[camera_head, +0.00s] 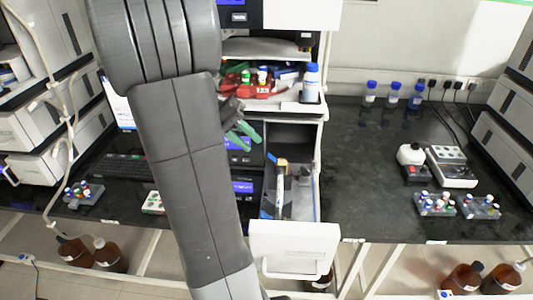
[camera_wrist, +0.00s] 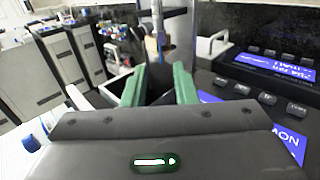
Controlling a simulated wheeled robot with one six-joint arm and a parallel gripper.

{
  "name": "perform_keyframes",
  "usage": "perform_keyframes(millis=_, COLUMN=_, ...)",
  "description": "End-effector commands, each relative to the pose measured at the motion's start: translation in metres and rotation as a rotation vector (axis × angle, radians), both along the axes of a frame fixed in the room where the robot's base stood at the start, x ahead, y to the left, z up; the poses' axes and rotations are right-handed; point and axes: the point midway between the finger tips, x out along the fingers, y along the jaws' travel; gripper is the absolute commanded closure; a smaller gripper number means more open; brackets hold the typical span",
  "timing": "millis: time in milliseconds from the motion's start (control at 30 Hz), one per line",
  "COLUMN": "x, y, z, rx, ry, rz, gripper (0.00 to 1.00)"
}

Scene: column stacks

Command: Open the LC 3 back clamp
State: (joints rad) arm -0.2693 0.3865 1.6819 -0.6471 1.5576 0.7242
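A drawer-like column compartment (camera_head: 294,238) is pulled out of the centre instrument stack in the head view. A slim column (camera_head: 280,190) stands lengthwise in it, with a dark and yellow-orange clamp part (camera_head: 281,162) at its back end. Whether the clamp is open or closed is too small to tell.
A blue-capped bottle (camera_head: 311,84) and a red tray (camera_head: 262,90) with vials stand on the stack above. Instrument screens (camera_wrist: 275,66) lie close on the right in the wrist view. The black bench (camera_head: 365,165) right of the compartment is clear near it.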

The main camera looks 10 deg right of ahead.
Motion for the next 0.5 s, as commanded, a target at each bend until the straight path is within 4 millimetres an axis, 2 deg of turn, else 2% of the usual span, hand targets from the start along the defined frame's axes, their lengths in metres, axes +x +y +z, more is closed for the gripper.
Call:
perform_keyframes(millis=200, x=-0.009, y=-0.029, z=-0.03, rx=-0.001, ry=0.005, rz=-0.003, gripper=0.74)
perform_keyframes(millis=500, x=-0.013, y=-0.045, z=-0.047, rx=0.0, ry=0.001, rz=0.001, gripper=0.74)
